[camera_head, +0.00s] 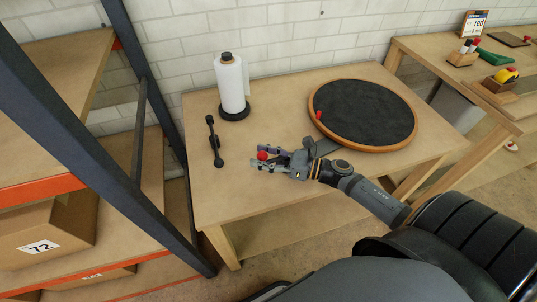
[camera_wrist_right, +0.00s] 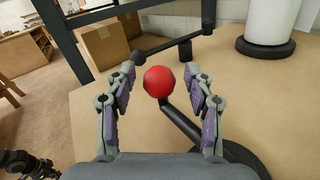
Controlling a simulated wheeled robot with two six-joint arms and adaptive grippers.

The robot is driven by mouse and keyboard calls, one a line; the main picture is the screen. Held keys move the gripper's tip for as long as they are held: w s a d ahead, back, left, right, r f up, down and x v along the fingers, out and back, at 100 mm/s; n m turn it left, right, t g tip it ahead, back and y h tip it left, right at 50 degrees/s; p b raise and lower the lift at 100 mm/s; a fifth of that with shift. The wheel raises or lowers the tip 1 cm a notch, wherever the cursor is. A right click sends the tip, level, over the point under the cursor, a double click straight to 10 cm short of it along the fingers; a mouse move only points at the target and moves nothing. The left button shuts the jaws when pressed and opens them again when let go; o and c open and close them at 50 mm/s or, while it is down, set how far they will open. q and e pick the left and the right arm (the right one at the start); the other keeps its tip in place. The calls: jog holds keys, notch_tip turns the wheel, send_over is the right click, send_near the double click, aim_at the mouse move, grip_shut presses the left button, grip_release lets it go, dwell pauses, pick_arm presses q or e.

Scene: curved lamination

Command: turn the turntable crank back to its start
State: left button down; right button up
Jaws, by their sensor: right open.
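The turntable (camera_head: 365,112) is a round dark disc with a wooden rim on the right half of the table. Its crank has a red ball knob (camera_head: 263,155) near the table's front left. In the right wrist view the knob (camera_wrist_right: 159,82) sits at the end of a black crank arm (camera_wrist_right: 182,122) running to the lower right. My right gripper (camera_head: 261,153) is open, with its fingers on either side of the knob. Gaps show between knob and fingers in the wrist view (camera_wrist_right: 160,74). The gripper hides part of the crank arm in the head view. My left gripper is not in view.
A paper towel roll (camera_head: 231,84) stands at the table's back. A black bar-shaped tool (camera_head: 214,140) lies to its left. A red mark (camera_head: 319,115) is at the turntable's left rim. A dark shelf post (camera_head: 148,75) rises left of the table (camera_head: 275,98).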

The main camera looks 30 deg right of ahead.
jog(key=v, duration=0.6)
jog(key=shift+s, duration=0.1)
jog(key=shift+s+d, duration=0.3)
jog(key=shift+d, duration=0.2)
